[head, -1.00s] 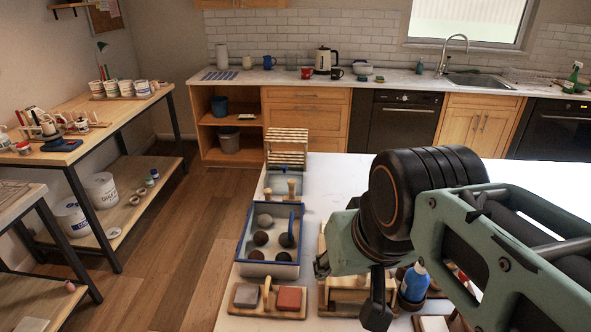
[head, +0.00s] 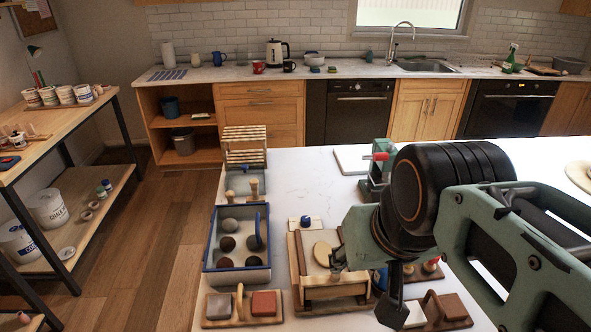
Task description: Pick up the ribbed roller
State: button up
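I cannot pick out the ribbed roller for certain in the head view; my arm covers part of the white table (head: 290,172). My gripper (head: 366,280) is over the table at the right end of a wooden tray (head: 302,298). Its two dark fingers look apart, with nothing seen held between them. The tray holds a pale round disc (head: 322,253). Whether the gripper touches the tray I cannot tell.
Left of the tray stands a blue-rimmed bin (head: 210,262) with several balls. In front are a board with grey and red blocks (head: 263,304) and another block board (head: 452,307). A green device with a red handle (head: 380,157) stands behind my arm. The table's middle back is clear.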

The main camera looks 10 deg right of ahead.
aim_at(254, 183)
jog(key=j+u, duration=0.45)
jog(key=i+j+u, duration=0.2)
jog(key=u, duration=0.2)
jog(key=i+j+u, duration=0.2)
jog(key=j+u, duration=0.25)
jog(key=i+j+u, duration=0.2)
jog(key=u, duration=0.2)
jog(key=i+j+u, duration=0.25)
jog(key=u, duration=0.2)
jog(key=i+j+z, duration=0.15)
jog(key=i+z, duration=0.15)
jog(key=i, duration=0.15)
jog(key=i+j+z, duration=0.25)
jog(key=i, duration=0.15)
jog(key=i+z, duration=0.15)
jog(key=z, duration=0.25)
jog(key=i+z, duration=0.2)
jog(key=z, duration=0.15)
jog(key=i+z, duration=0.15)
jog(key=z, duration=0.25)
jog(key=i+z, duration=0.15)
jog(key=z, duration=0.25)
jog(key=i+z, duration=0.15)
jog(key=z, duration=0.25)
jog(key=i+z, duration=0.15)
jog(key=z, duration=0.25)
